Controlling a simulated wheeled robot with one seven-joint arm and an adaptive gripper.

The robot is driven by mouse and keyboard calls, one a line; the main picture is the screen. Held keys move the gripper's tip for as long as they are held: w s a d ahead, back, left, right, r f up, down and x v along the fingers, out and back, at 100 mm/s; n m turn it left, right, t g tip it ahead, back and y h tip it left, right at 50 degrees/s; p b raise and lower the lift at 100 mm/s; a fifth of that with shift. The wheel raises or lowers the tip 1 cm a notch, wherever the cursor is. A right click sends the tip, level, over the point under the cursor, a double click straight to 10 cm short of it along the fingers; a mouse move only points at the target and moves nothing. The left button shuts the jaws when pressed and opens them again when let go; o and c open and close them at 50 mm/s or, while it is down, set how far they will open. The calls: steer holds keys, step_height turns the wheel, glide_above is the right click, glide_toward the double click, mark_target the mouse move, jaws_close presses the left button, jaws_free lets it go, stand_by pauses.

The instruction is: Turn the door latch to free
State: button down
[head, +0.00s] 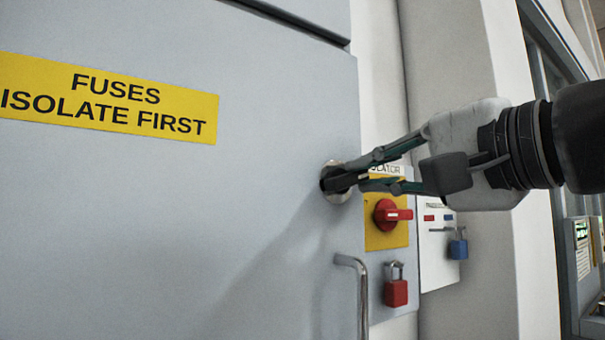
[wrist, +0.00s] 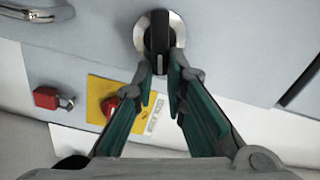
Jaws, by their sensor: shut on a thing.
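The door latch (wrist: 159,33) is a black knob with a light mark on a round silver plate, set in the grey cabinet door. In the head view the latch (head: 337,181) is near the door's right edge, partly covered by the fingertips. My gripper (head: 352,176) reaches in from the right and is shut on the latch. In the wrist view my gripper (wrist: 166,68) has its fingertips on either side of the knob's near end. The knob's bar points down toward the gripper in that view.
A yellow "FUSES ISOLATE FIRST" label (head: 110,100) is on the door. Below the latch is a metal handle (head: 360,290). To the right are a red isolator switch (head: 388,214), a red padlock (head: 396,291) and a blue padlock (head: 458,248).

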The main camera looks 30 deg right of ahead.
steer(key=shift+d+f+m, duration=0.1)
steer(key=shift+f+m, duration=0.1)
steer(key=shift+m, duration=0.6)
steer(key=shift+f+m, duration=0.2)
steer(key=shift+m, duration=0.6)
steer(key=c, duration=1.6)
jaws_free()
steer(key=s, duration=1.2)
